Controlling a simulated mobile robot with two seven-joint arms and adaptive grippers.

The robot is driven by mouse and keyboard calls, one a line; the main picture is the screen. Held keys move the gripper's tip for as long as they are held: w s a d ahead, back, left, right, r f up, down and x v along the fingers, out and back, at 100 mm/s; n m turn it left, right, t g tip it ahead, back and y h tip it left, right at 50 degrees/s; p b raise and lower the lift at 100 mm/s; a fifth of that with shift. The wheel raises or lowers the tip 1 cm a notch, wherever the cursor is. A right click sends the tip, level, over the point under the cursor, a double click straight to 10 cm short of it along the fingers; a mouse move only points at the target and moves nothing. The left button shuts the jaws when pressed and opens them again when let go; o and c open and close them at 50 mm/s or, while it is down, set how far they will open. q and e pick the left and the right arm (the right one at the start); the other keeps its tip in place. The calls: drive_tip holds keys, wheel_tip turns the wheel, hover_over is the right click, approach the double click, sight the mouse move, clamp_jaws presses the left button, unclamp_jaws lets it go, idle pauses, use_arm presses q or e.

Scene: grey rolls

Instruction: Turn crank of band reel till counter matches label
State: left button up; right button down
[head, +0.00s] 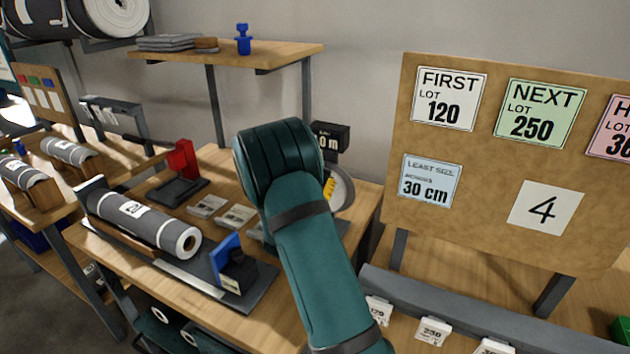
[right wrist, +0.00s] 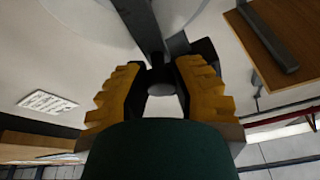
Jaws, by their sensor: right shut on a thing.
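The band reel (head: 343,190) stands on the wooden bench, mostly hidden behind my teal right arm; only part of its pale disc shows. Above it is a black counter (head: 333,138), partly covered by the arm; "0 m" can be read at its visible end. My right gripper (right wrist: 157,78) has its yellow fingers shut on the dark crank handle (right wrist: 157,66) in the right wrist view. In the head view only a bit of yellow finger shows beside the reel. Labels on the board read "FIRST LOT 120" (head: 443,98) and "NEXT LOT 250" (head: 540,114). My left gripper is not in view.
The cork board (head: 480,205) also holds a "30 cm" card (head: 430,181) and a "4" card (head: 545,208). A grey roll (head: 140,220) lies on the bench at left, near a blue-and-black block (head: 232,265). A wooden shelf (head: 270,53) hangs above.

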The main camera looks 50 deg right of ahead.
drive_tip(key=shift+s+d+m+g, duration=0.1)
drive_tip(key=shift+s+m+g, duration=0.2)
drive_tip(key=shift+m, duration=0.5)
drive_tip(key=c, duration=0.7)
unclamp_jaws()
drive_tip(key=v, duration=1.2)
drive_tip(key=shift+s+f, duration=0.1)
